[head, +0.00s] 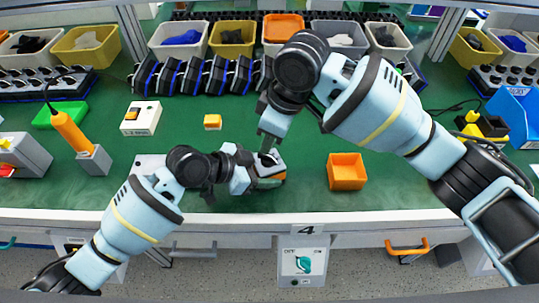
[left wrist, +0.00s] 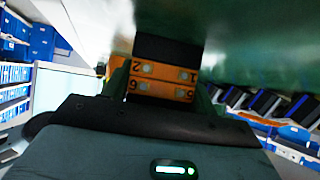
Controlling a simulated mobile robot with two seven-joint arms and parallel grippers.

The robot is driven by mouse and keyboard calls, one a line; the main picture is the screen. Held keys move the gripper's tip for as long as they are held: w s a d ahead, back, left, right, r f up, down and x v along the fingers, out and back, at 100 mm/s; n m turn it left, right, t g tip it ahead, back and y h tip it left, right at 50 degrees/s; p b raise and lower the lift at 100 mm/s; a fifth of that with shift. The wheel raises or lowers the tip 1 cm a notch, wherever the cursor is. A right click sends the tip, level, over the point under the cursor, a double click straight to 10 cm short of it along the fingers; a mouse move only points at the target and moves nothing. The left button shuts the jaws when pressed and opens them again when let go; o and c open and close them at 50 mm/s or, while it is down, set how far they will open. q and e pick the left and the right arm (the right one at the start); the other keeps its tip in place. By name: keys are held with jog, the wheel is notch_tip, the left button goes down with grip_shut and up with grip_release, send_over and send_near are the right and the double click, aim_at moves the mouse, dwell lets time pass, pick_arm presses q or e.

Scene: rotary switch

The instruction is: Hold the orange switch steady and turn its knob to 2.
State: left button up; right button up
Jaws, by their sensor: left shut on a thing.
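The orange switch (head: 271,181) is at the front middle of the green bench, mostly hidden by my two grippers. In the left wrist view its orange side (left wrist: 160,82) shows pale dots and numerals, among them 2 and 1. My left gripper (head: 258,178) comes in from the left and is shut on the switch. My right gripper (head: 268,152) points down from above, with its fingertips at the top of the switch. The knob is hidden, so I cannot tell its setting or whether the right fingers touch it.
An empty orange bin (head: 346,172) stands right of the switch. A small orange block (head: 212,121) and a white box with an orange switch (head: 140,118) lie behind my left arm. An orange-handled tool (head: 72,130) stands in a grey holder at left. Several bins line the back.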

dwell(0.3)
pick_arm(q)
jog(key=o, duration=1.1)
jog(key=v, duration=1.2)
